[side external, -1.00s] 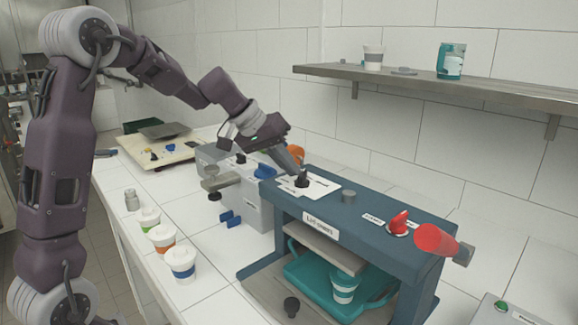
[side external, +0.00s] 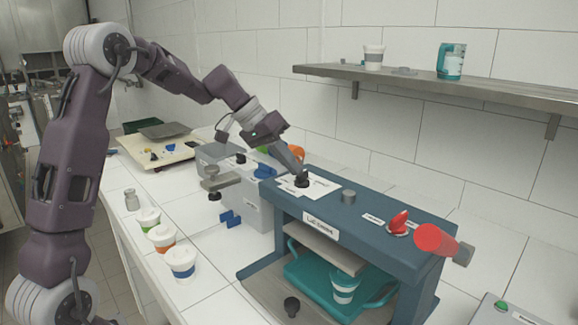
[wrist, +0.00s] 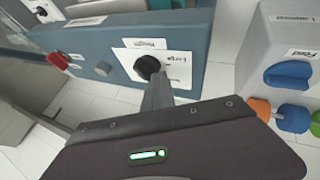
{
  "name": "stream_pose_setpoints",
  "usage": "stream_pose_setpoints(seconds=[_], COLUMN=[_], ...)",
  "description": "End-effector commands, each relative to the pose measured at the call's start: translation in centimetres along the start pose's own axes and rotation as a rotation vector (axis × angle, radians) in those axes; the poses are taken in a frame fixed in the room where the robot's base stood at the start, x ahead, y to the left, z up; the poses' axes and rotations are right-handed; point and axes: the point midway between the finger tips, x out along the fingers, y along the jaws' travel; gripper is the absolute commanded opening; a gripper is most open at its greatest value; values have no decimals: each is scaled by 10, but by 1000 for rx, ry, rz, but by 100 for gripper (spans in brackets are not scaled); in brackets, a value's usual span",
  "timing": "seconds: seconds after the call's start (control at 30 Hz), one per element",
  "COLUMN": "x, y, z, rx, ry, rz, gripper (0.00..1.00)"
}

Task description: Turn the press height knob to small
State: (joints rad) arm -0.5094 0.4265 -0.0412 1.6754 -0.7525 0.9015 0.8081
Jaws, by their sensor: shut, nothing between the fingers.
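The press height knob (side external: 302,180) is a small black knob on a white label plate (side external: 322,188) on top of the blue press (side external: 348,219). In the wrist view the knob (wrist: 147,67) shows with the words "Large" and "Height" on its plate. My gripper (side external: 299,171) is shut and empty, with its tips at the knob, touching it or very close. In the wrist view the closed fingers (wrist: 157,92) partly cover the lower side of the knob. I cannot tell which setting the knob points to.
A red knob (side external: 398,222) and a red-ended lever (side external: 437,240) sit on the press's right. A teal tray (side external: 310,283) with a cup (side external: 345,287) is inside. The grey filler (side external: 240,198) stands left; lidded cups (side external: 182,262) stand in front.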

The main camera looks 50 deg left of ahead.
Motion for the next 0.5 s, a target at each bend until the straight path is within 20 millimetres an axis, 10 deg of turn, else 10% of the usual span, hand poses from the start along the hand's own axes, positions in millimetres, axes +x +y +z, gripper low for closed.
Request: stream_pose_setpoints(seconds=[0.5], x=[8], y=[1], z=[-13], rx=[369], ry=[-195], rz=[196], gripper=[0])
